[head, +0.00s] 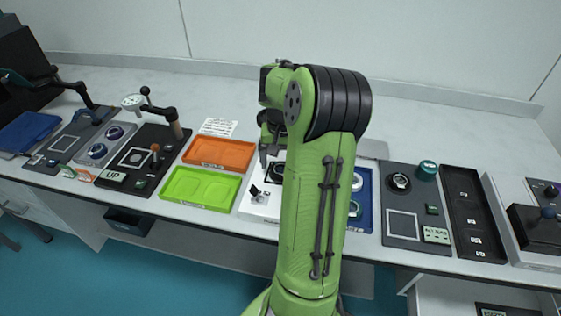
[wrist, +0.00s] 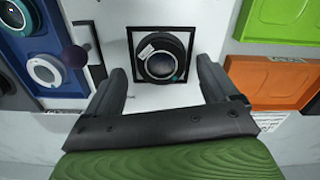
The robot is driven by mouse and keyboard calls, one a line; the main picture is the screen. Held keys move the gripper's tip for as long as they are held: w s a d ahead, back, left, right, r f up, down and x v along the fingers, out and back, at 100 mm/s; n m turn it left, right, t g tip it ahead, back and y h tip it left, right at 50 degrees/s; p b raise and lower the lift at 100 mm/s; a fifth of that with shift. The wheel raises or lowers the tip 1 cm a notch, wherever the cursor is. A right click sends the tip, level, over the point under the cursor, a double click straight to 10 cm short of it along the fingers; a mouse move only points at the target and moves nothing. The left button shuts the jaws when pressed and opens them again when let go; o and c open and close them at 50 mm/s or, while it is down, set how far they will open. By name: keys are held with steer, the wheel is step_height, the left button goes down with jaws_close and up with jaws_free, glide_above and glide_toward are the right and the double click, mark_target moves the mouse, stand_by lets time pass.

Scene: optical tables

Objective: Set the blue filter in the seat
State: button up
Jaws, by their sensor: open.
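A black-rimmed round filter with dark bluish glass (wrist: 161,65) sits within a square black frame, the seat (wrist: 132,36), on a white fixture (wrist: 165,98). It carries a small pale label and a teal mark; I cannot tell whether it lies fully flat. My gripper (wrist: 163,72) is open, with one finger on each side of the filter and visible gaps to it. In the head view my gripper (head: 268,152) is over the white fixture (head: 258,208), and my arm hides part of that area.
A blue tray (wrist: 70,95) with round ringed parts lies beside the fixture. A dark knob (wrist: 75,56) stands between them. Orange (head: 219,153) and green (head: 200,188) trays lie on the other side. A grey station (head: 415,200) and black tray (head: 470,215) stand right.

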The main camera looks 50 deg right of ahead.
mark_target(281, 169)
step_height(281, 169, up, 10)
steer(key=p, duration=0.3)
steer(key=w+a+r+n+t+h, duration=0.1)
steer(key=a+r+n+t+h, duration=0.35)
steer(key=a, duration=1.15)
steer(key=s+a+n+y, duration=0.2)
steer(key=s+a+n, duration=0.1)
steer(key=s+a, duration=0.2)
steer(key=s+a+n+t+y, duration=0.1)
steer(key=s+a+n+y, duration=0.1)
steer(key=a, duration=0.8)
steer(key=s+n, duration=0.1)
steer(key=s, duration=0.1)
steer(key=shift+s+r+n, duration=0.35)
steer(key=shift+s+r, duration=0.05)
